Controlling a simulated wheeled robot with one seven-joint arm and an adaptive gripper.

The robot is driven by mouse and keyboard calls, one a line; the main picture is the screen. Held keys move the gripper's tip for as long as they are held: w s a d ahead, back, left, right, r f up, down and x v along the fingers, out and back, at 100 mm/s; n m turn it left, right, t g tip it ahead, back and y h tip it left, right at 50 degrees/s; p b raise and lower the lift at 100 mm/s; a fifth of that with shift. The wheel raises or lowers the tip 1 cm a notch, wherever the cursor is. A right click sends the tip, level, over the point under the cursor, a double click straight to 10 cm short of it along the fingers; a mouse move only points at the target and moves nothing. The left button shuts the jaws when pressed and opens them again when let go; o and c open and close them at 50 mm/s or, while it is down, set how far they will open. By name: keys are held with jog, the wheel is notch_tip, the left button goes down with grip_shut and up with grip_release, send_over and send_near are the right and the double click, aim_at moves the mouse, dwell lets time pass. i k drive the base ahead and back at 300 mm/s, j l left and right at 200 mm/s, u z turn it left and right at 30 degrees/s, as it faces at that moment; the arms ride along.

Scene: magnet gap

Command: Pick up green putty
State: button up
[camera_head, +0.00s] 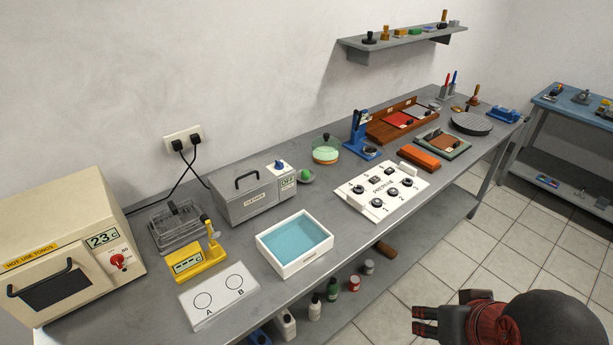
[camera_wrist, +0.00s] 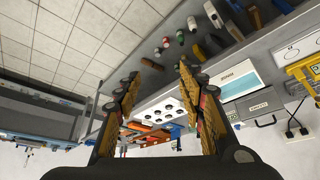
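A small green lump (camera_head: 305,173), which looks like the green putty, sits in a shallow grey dish (camera_head: 308,180) on the bench, just right of the grey cleaner box. I cannot make it out in the wrist view. My gripper (camera_head: 424,322) is at the lower right of the head view, out in front of the bench and well away from the lump. In the wrist view my gripper (camera_wrist: 158,77) shows its two fingers spread apart with nothing between them.
The grey cleaner box (camera_head: 252,193) stands close left of the dish. A round green-and-orange container (camera_head: 326,150) is behind it, a white panel with black knobs (camera_head: 382,190) to the right, and a white tray of blue liquid (camera_head: 295,243) in front. Bottles stand on the lower shelf.

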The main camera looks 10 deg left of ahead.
aim_at(305, 175)
jog(key=i+l+u, duration=0.1)
jog(key=i, duration=0.35)
jog(key=i+l, duration=0.2)
jog(key=i, duration=0.25)
jog(key=i+l+u, duration=0.15)
jog(key=i, duration=0.3)
jog(key=u, duration=1.7)
